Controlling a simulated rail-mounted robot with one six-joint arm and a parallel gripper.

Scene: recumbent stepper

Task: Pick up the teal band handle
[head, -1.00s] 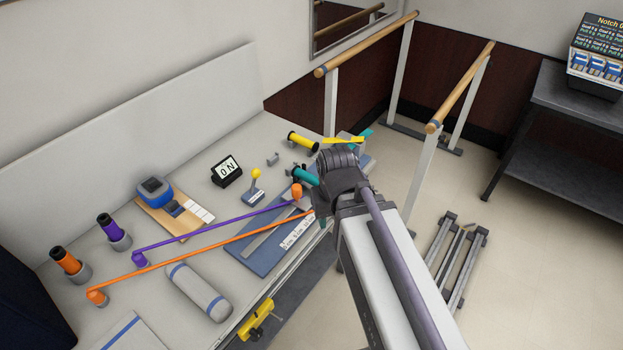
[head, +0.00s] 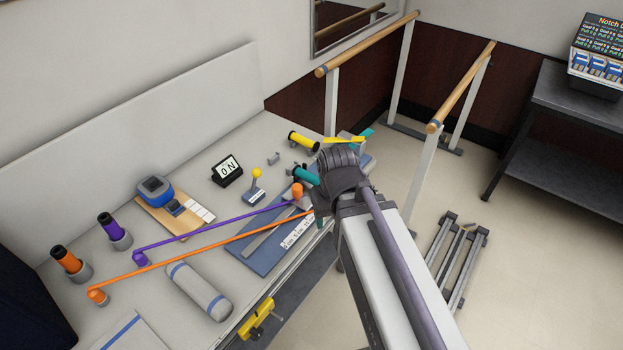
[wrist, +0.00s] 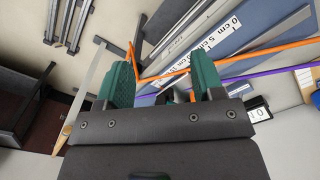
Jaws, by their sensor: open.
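The teal band handle (head: 306,176), a short teal cylinder with a dark end, lies near the right end of the table in the head view, just left of my wrist. My wrist covers part of its surroundings. In the wrist view my gripper (wrist: 163,78) shows two green fingers spread apart. I see no handle clearly held between them; small details in the gap are too small to tell. In the head view my fingers are mostly hidden behind my wrist, beside the blue board's right end.
A yellow handle (head: 303,141) lies behind the teal one. Orange (head: 220,240) and purple (head: 200,228) bands stretch over the table to the blue board (head: 270,250). A yellow-knobbed piece (head: 256,180) and a display (head: 227,171) stand left. Parallel bars (head: 460,90) stand beyond.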

